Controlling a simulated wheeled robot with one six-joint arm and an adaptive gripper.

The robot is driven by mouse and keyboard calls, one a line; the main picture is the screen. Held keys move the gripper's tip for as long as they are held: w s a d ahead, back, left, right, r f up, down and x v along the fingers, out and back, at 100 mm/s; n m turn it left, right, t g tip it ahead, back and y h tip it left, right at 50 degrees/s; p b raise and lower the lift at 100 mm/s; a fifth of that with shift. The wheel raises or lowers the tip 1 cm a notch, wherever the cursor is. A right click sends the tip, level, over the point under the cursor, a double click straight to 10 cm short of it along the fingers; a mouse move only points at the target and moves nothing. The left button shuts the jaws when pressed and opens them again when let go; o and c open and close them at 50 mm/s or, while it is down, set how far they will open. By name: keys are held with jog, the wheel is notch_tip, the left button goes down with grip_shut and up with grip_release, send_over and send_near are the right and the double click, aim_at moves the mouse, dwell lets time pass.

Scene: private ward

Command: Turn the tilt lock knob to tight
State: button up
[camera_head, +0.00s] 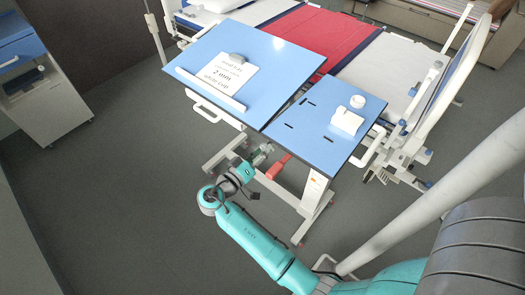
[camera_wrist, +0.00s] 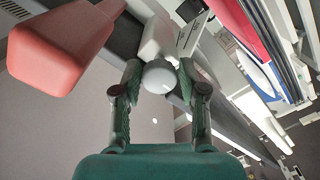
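The tilt lock knob (camera_wrist: 160,76) is a round white knob with a small dark mark on its face, seen in the wrist view. My gripper (camera_wrist: 159,70) has its two fingers spread, one on each side of the knob. I cannot tell whether the fingertips touch it. In the head view my gripper (camera_head: 262,153) is low beside the overbed table (camera_head: 292,55), under its near edge; the knob cannot be made out there. The table's larger blue top is tilted.
A red handle (camera_head: 278,166) is close to my gripper, and looms large at upper left in the wrist view (camera_wrist: 60,45). The bed (camera_head: 375,65) stands behind.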

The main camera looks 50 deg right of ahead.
jog(key=shift+o, duration=0.8)
jog(key=a, duration=1.2)
jog(key=shift+s, duration=0.2)
